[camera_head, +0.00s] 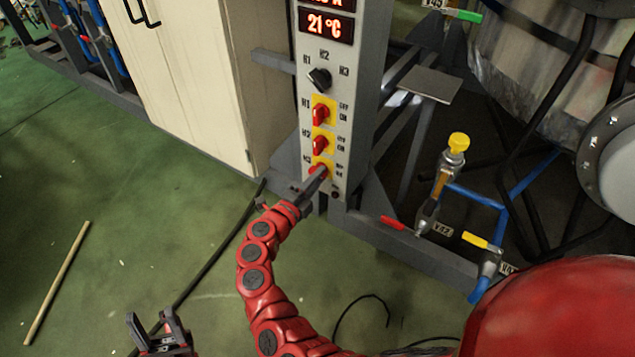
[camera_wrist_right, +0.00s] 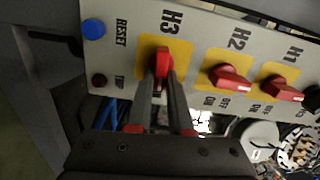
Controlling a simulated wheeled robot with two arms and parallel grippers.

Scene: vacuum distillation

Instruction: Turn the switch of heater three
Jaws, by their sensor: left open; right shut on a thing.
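The heater three switch is a red knob on a yellow plate, lowest of three on the grey control panel (camera_head: 340,90). In the right wrist view the H3 knob (camera_wrist_right: 163,60) sits between the fingertips of my right gripper (camera_wrist_right: 163,75), which is shut on it. In the head view my right gripper (camera_head: 317,178) reaches up to the H3 switch (camera_head: 320,167) and partly covers it. The H1 switch (camera_head: 320,112) and H2 switch (camera_head: 320,145) are above it. My left gripper (camera_head: 158,328) is open and empty, low at the left over the floor.
A black selector knob (camera_head: 319,79) and a display reading 21 °C (camera_head: 326,26) are higher on the panel. A blue RESET button (camera_wrist_right: 93,29) is beside H3. A pale cabinet (camera_head: 185,75) stands left. Pipes and a yellow-capped valve (camera_head: 458,143) are right.

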